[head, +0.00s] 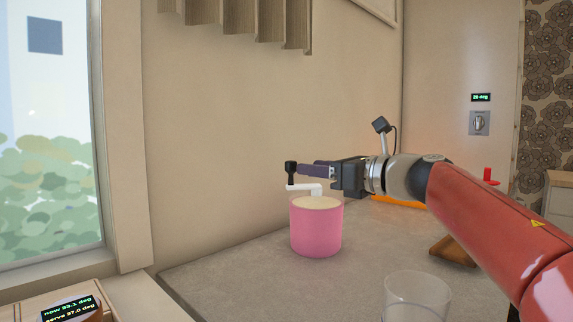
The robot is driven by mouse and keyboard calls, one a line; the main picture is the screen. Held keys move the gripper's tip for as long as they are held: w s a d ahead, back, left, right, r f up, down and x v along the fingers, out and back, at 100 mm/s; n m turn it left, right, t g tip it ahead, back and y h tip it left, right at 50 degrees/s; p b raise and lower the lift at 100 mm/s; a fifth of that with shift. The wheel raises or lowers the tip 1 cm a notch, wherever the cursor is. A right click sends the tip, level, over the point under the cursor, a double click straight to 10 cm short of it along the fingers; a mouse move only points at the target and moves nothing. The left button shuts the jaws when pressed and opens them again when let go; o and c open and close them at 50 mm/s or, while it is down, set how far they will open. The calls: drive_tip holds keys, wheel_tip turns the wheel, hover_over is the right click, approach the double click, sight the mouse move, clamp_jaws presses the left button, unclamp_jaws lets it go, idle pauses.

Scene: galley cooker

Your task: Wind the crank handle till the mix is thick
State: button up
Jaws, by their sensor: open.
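A pink pot (316,232) stands on the grey counter, filled near its rim with a pale cream mix (318,203). A white crank arm (305,188) rises over the mix and reaches left past the rim. A black upright knob (291,172) stands on the crank's left end. My gripper (302,170) comes in from the right above the pot, its purple fingers level and pointing left at the knob. The jaws are open. The fingertips are at or very near the knob; I cannot tell whether it lies between them.
A clear glass (417,298) stands at the counter's front. A brown block (453,250) lies to the right, partly behind my arm. An orange strip (399,201) shows behind my arm. A display (68,307) at lower left reads now 83.1, serve 37.0 deg. Counter left of the pot is clear.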

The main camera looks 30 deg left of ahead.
sight(290, 164)
drive_tip(key=a+p, duration=0.1)
drive_tip(key=a, duration=0.2)
drive_tip(key=w+a+p, duration=0.1)
drive_tip(key=a, duration=0.2)
drive_tip(key=shift+w+a, duration=0.15)
drive_tip(key=shift+a, duration=0.2)
clamp_jaws()
drive_tip(key=shift+m+t, duration=0.3)
drive_tip(key=m+t, duration=0.1)
drive_tip(key=w+m+t+h, duration=0.1)
drive_tip(key=t, duration=0.1)
drive_tip(key=a+m+t, duration=0.1)
drive_tip(key=shift+w+t+h, duration=0.15)
drive_tip(key=shift+t+h, duration=0.25)
drive_tip(key=shift+w+a+m+t+h, duration=0.1)
drive_tip(key=shift+w+m+t+h, duration=0.2)
drive_tip(key=shift+m+t+h, duration=0.4)
drive_tip(key=shift+w+a+m+t+h, duration=0.1)
drive_tip(key=shift+w+m+t+h, duration=0.2)
drive_tip(key=shift+m+t+h, duration=0.45)
drive_tip(key=shift+w+m+t+h, duration=0.3)
drive_tip(key=shift+m+t+h, duration=0.2)
drive_tip(key=shift+t, duration=0.35)
drive_tip(key=shift+w+d+m+t+h, duration=0.15)
drive_tip(key=shift+w+m+t+h, duration=0.25)
drive_tip(key=shift+m+t+h, duration=0.55)
drive_tip(key=shift+w+d+m+t+h, duration=0.15)
drive_tip(key=shift+w+m+t+h, duration=0.45)
drive_tip(key=shift+h, duration=0.5)
